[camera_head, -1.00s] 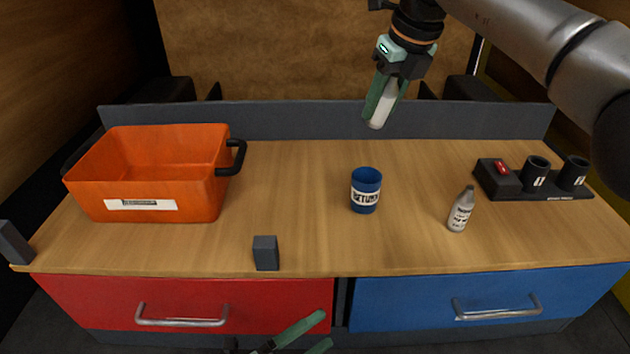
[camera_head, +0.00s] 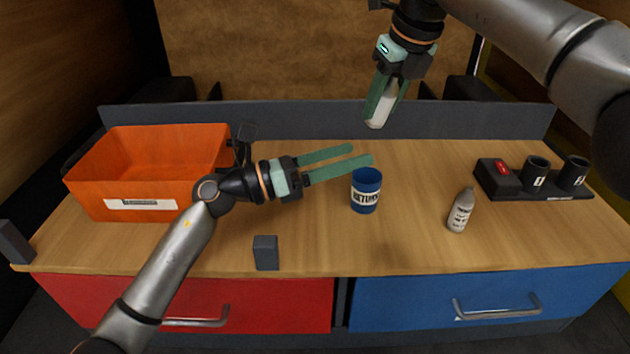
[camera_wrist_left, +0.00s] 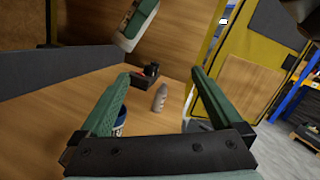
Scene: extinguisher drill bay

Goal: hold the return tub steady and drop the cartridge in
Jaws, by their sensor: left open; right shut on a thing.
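The return tub is a small blue cup (camera_head: 365,198) with a white label, upright at the middle of the bench. Its blue side also shows in the left wrist view (camera_wrist_left: 120,122), partly hidden behind a finger. My left gripper (camera_head: 361,155) is open and empty, with its fingertips just behind and above the tub's rim in the head view; I cannot tell whether they touch it. My right gripper (camera_head: 384,98) is shut on the white cartridge (camera_head: 377,121), which hangs tilted above and behind the tub. The cartridge's white end also shows in the left wrist view (camera_wrist_left: 126,42).
An orange bin (camera_head: 140,185) stands at the left. A grey block (camera_head: 265,254) is near the front edge. A grey-white bottle (camera_head: 461,212) stands right of the tub, and a black holder (camera_head: 540,195) with two cups lies at the right. Bench between tub and bottle is clear.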

